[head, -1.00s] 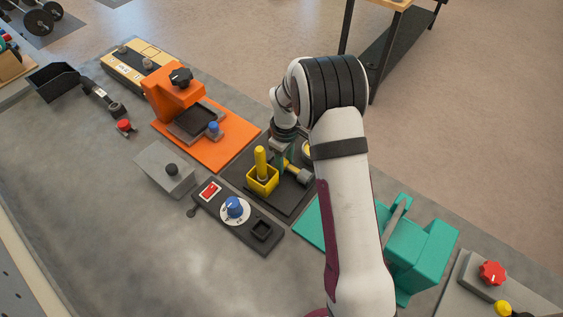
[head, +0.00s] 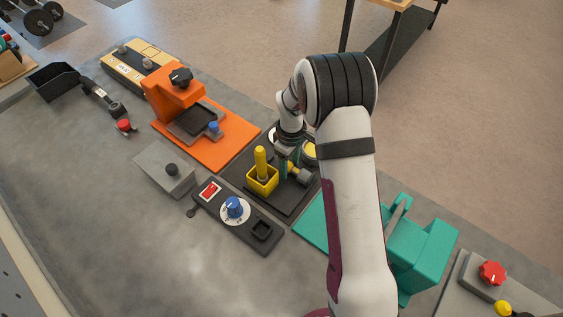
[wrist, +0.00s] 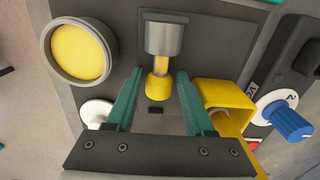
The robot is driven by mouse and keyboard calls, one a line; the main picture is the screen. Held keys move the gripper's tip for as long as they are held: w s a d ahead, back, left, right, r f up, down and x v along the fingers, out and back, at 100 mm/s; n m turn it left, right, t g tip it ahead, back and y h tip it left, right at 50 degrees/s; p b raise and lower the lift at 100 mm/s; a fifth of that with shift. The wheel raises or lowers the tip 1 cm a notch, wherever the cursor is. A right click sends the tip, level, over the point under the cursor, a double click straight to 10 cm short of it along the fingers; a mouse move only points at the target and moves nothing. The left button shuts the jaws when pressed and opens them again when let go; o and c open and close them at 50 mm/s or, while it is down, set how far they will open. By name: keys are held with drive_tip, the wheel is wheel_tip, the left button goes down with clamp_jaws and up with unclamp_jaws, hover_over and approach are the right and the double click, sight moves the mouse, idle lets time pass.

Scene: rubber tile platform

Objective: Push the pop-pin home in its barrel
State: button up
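The pop-pin is a yellow, knob-ended pin (wrist: 158,86) that sticks out of a grey metal barrel (wrist: 165,39) in the wrist view. In the head view the barrel (head: 304,177) lies on its side on a dark base plate, and the pin's yellow part is partly hidden by my gripper. My gripper (wrist: 160,74) has two green fingers spread apart, one to each side of the pin's yellow end, with visible gaps. It also shows in the head view (head: 286,168), pointing down beside the pin. How far the pin sits inside the barrel is hidden.
A yellow open box with an upright yellow handle (head: 261,160) stands close left of my gripper. A round yellow disc (wrist: 80,52) sits on the other side. A black panel with a blue knob (head: 234,206), an orange fixture (head: 221,150) and a teal block (head: 423,250) are nearby.

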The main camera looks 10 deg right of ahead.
sight(290, 164)
drive_tip(key=shift+o, duration=1.4)
wheel_tip(290, 164, up, 16)
drive_tip(key=s+r+m, duration=0.3)
drive_tip(key=s, duration=0.4)
drive_tip(key=s+r+m, duration=0.3)
drive_tip(key=s+m, duration=0.1)
drive_tip(key=s, duration=0.3)
drive_tip(key=s+a+f+m+y, duration=0.1)
drive_tip(key=s+m, duration=0.7)
drive_tip(key=s, duration=0.8)
drive_tip(key=shift+s+a+f+y, duration=0.4)
drive_tip(key=shift+a+f, duration=0.05)
drive_tip(key=shift+f, duration=0.05)
